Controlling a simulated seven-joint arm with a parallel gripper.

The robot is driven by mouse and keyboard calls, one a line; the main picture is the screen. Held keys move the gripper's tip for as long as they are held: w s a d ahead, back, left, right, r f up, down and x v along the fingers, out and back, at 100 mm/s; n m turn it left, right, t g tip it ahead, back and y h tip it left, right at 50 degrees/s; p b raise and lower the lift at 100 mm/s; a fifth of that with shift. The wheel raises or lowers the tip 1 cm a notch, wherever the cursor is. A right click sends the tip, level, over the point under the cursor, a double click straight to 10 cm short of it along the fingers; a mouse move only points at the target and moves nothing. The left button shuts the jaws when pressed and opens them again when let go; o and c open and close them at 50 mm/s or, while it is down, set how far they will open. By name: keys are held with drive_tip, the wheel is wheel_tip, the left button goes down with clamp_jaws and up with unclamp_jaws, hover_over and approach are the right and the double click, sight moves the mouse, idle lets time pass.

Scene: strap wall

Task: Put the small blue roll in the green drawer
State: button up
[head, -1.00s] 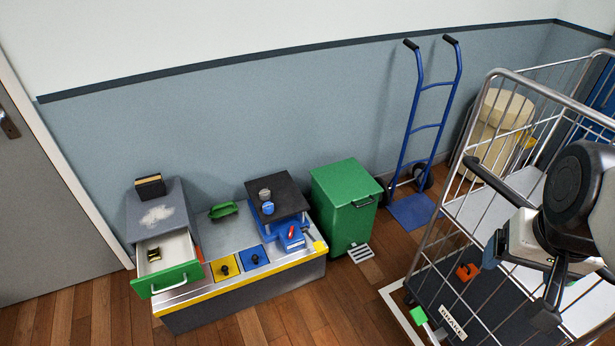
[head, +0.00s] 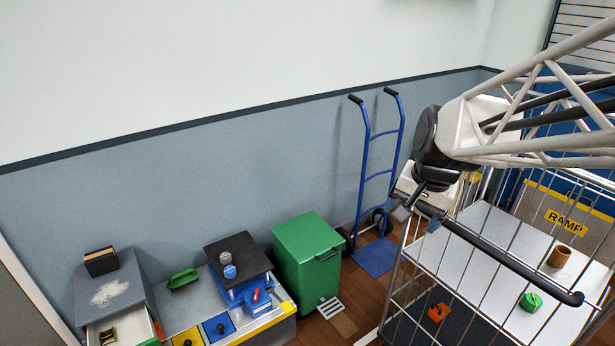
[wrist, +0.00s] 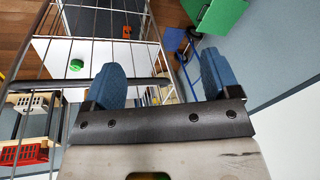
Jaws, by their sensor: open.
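The small blue roll (head: 229,271) stands on a black plate at lower left in the head view, just in front of a similar grey one (head: 225,257). The green drawer (head: 139,325) is pulled open below a grey cabinet at the lower left edge. Its pale inside shows, with a black and yellow object (head: 108,337) in it; its green front is mostly cut off by the frame. My gripper (head: 418,215) is open and empty, above the left rail of the wire cart, well right of the roll. In the wrist view its blue pads (wrist: 163,82) are apart.
The wire cart's rail (head: 510,262) runs beneath and right of my gripper. Its shelf holds a green round object (head: 531,302) and a brown one (head: 560,257). A green bin (head: 308,255) and a blue hand truck (head: 377,165) stand between gripper and roll.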

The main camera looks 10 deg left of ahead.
drive_tip(key=w+a+f+m+y, duration=0.1)
drive_tip(key=w+a+f+m, duration=0.35)
drive_tip(key=w+a, duration=0.95)
drive_tip(key=w+a+f+m+g+y, duration=0.1)
drive_tip(key=w+a+f+m, duration=0.2)
drive_tip(key=w+a+f, duration=1.2)
drive_tip(key=m+y, duration=0.1)
drive_tip(key=m, duration=0.7)
hover_over(229, 270)
drive_tip(key=d, duration=0.3)
wheel_tip(229, 270, down, 41)
drive_tip(key=shift+f+g, duration=0.15)
drive_tip(key=shift+g, duration=0.25)
drive_tip(key=shift+a+f+n, duration=0.15)
drive_tip(key=shift+n, duration=0.1)
drive_tip(key=shift+x, duration=0.8)
drive_tip(key=shift+a+f, duration=0.15)
drive_tip(key=shift+f, duration=0.15)
drive_tip(key=shift+f, duration=0.1)
